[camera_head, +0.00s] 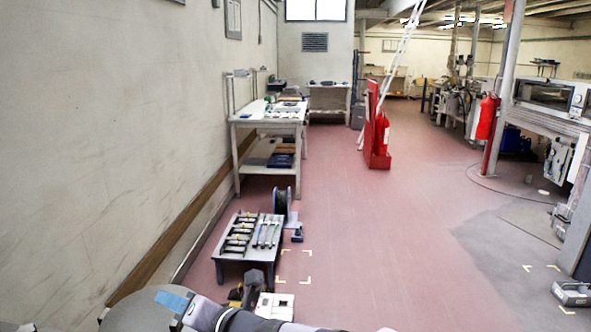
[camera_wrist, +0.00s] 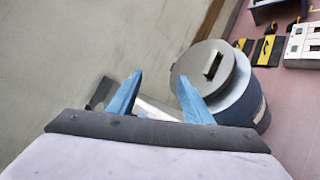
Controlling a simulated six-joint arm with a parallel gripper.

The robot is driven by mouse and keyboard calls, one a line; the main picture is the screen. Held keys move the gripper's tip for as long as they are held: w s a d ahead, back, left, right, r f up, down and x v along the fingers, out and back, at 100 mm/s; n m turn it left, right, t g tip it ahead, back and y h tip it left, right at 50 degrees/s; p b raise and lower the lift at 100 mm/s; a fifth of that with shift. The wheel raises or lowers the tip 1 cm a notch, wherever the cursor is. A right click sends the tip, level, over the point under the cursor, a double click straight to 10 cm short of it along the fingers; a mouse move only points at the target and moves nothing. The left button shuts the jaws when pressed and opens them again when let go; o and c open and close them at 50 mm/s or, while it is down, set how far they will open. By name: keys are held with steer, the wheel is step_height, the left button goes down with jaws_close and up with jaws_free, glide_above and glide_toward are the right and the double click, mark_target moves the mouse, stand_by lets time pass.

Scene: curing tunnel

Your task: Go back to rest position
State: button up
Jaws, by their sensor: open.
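My gripper (camera_wrist: 160,95) shows in the wrist view with its two blue fingers spread apart. Nothing is visible between the fingertips. A round drum (camera_wrist: 250,108) with a grey slotted lid stands behind the right finger, which overlaps part of its rim in the picture. I cannot tell whether they touch. In the head view my arm reaches in along the bottom edge, with a blue finger at its left end over a grey round surface (camera_head: 135,313).
The pale wall (camera_head: 110,120) runs close on the left, with a brown rail (camera_head: 175,238) low along it. A low table (camera_head: 232,256) holding several tools stands ahead, with a white box (camera_head: 274,306) in front of it.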

steer(key=w+d+f+m+t+h, duration=0.1)
steer(key=w+d+f+m+h, duration=0.3)
steer(key=d, duration=0.3)
steer(key=w+d+f+m+t+h, duration=0.1)
steer(key=w+d+f+m+h, duration=0.1)
steer(key=d+f+m, duration=0.35)
steer(key=s+d+f+m+g+h+b, duration=0.1)
steer(key=s+d+f+m+h, duration=0.15)
steer(key=d+m, duration=0.45)
steer(key=s+d+f+m+g+h, duration=0.15)
steer(key=d+f+m, duration=0.25)
steer(key=d, duration=0.6)
steer(key=s+d+f+m+g+h+b, duration=0.1)
steer(key=s+d+f+m+g, duration=0.25)
steer(key=s+d+m, duration=0.4)
steer(key=s+d+f+m+g+h+b, duration=0.1)
steer(key=s+d+f+m+g, duration=0.25)
steer(key=s+m, duration=0.55)
step_height(320, 180, up, 19)
steer(key=s+p, duration=0.1)
steer(key=p, duration=1.9)
steer(key=shift+s+r+n+p, duration=0.15)
steer(key=shift+s+n+p, duration=0.15)
steer(key=shift+s+p, duration=0.05)
